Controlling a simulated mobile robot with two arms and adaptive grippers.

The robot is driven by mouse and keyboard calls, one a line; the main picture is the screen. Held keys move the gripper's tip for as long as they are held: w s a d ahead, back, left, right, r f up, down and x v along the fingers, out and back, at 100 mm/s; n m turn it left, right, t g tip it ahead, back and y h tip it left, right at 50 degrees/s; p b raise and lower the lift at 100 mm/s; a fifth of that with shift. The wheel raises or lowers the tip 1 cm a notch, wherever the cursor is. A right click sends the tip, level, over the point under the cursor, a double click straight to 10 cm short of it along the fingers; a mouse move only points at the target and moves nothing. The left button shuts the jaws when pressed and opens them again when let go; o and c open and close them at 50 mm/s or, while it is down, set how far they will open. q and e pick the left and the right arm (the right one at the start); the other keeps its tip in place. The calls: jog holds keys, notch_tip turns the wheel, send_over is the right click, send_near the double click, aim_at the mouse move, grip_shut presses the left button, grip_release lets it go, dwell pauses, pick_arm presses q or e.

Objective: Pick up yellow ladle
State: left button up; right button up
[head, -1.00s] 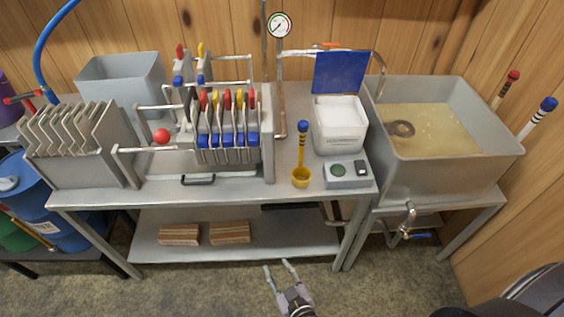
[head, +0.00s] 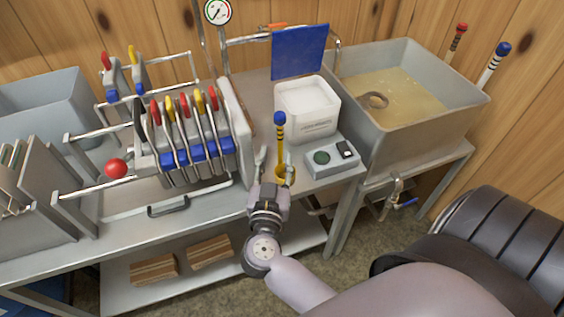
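The yellow ladle (head: 281,146) stands upright on the metal table, with a blue tip, dark bands on its handle and a yellow cup at the bottom. My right gripper (head: 275,163) is at the table's front edge with its two fingers spread. The fingers show on either side of the ladle's lower part, and the gripper partly hides the cup. I cannot tell whether the fingers touch the ladle. My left gripper is not in view.
A grey box with a green button (head: 331,159) and a white tub (head: 306,109) with a raised blue lid stand close right of the ladle. The filter press (head: 190,140) stands to its left. A steel basin (head: 420,120) is at the right.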

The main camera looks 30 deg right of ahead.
aim_at(280, 134)
jog(key=x, duration=1)
jog(key=shift+a, duration=0.1)
jog(key=shift+r, duration=0.1)
jog(key=shift+c, duration=0.5)
grip_shut()
